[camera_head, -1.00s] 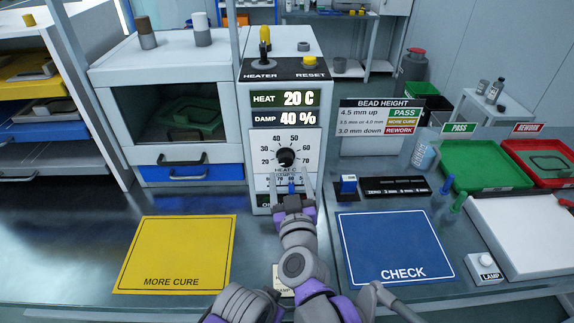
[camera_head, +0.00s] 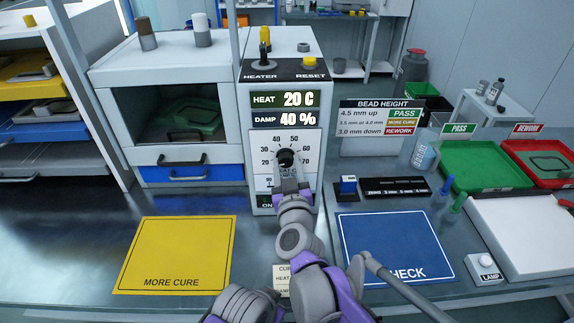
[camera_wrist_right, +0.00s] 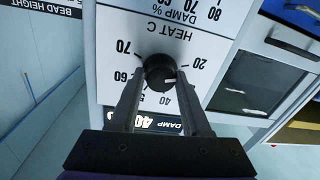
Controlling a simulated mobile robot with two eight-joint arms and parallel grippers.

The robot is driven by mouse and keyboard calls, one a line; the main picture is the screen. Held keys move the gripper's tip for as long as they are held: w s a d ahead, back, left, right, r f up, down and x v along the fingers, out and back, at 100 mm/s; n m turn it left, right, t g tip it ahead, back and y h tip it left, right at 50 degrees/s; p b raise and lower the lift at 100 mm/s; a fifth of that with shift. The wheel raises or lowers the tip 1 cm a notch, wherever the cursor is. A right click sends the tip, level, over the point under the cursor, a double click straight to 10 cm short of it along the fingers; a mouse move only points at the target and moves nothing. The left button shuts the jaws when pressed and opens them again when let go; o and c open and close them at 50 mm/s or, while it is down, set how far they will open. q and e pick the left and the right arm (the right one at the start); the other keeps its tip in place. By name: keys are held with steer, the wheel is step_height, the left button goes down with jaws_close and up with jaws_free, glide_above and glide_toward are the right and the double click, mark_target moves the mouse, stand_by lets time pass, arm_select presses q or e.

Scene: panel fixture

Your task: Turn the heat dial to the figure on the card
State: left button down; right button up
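The black heat dial (camera_head: 286,158) is on the white face of the heater panel (camera_head: 258,185), inside a ring of figures. It shows close up in the right wrist view (camera_wrist_right: 159,68), upside down, with a pale mark on its lower right. The heat display (camera_head: 299,99) reads 20 C. My right gripper (camera_head: 287,172) is at the dial; in the wrist view its two fingers (camera_wrist_right: 160,80) stand on either side of the knob, open, with contact unclear. The card (camera_head: 281,275) lies on the bench, partly hidden by my right arm; its figure is unreadable. My left gripper is out of view.
A damp display (camera_head: 299,118) reads 40 %. The heater switch (camera_head: 264,55) and yellow reset button (camera_head: 309,62) are on top of the panel. A yellow mat (camera_head: 176,250) lies left and a blue check mat (camera_head: 385,235) right, partly behind my arm.

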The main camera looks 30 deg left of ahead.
jaws_close()
steer(key=shift+m, duration=0.3)
steer(key=m, duration=0.6)
steer(key=m+t, duration=0.1)
steer(key=m, duration=0.6)
steer(key=shift+f, duration=0.1)
steer(key=m, duration=0.6)
steer(key=shift+a+m+h, duration=0.1)
steer(key=shift+m+h, duration=0.3)
steer(key=m, duration=0.6)
steer(key=shift+m+h, duration=0.3)
